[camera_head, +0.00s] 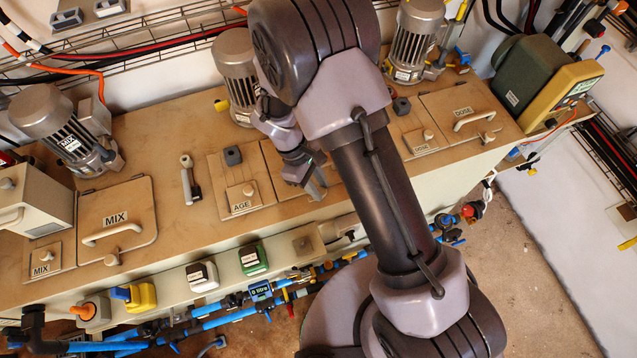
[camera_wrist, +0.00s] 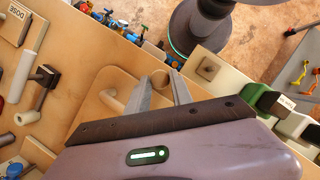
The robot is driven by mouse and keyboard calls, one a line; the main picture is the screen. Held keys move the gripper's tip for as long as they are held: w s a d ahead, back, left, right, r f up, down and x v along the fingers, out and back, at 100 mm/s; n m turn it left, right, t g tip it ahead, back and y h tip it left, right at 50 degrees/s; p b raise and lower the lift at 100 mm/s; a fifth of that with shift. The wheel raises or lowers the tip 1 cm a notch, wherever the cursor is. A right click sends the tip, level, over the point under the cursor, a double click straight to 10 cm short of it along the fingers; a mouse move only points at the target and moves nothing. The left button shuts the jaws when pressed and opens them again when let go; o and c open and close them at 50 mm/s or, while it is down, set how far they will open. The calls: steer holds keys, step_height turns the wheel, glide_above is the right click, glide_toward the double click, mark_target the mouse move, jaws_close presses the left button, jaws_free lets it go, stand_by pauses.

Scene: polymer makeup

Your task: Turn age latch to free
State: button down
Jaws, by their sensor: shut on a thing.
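My gripper (camera_head: 316,190) reaches down at the front edge of the AGE lid, right of the AGE plate (camera_head: 241,192) in the head view.
The MIX lid (camera_head: 117,207) with its handle lies to the left, the DOSE lid (camera_head: 463,108) to the right. Motors (camera_head: 238,75) stand along the back. A white-handled lever (camera_head: 190,180) stands left of the AGE plate. Switch boxes (camera_head: 253,259) and blue pipes line the front.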

stand_by(0.5)
steer(key=c, duration=1.1)
jaws_free()
steer(key=p+v, duration=0.4)
steer(key=v, duration=1.3)
steer(key=shift+a+r, duration=0.1)
steer(key=shift+r, duration=0.1)
steer(key=s+d+r+m+t+y+b, duration=0.4)
steer(key=s+d+r+m+y+b, duration=0.1)
steer(key=s+d+r+m+b, duration=0.45)
steer(key=s+d+m+t+b, duration=0.1)
steer(key=s+m, duration=0.1)
steer(key=s+d+m+t+b, duration=0.1)
steer(key=s+m, duration=0.1)
steer(key=s+d+f+m+t+y+b, duration=0.1)
steer(key=s+d+m+t, duration=0.1)
steer(key=m, duration=0.1)
steer(key=shift+f+b, duration=0.15)
steer(key=shift+b, duration=0.15)
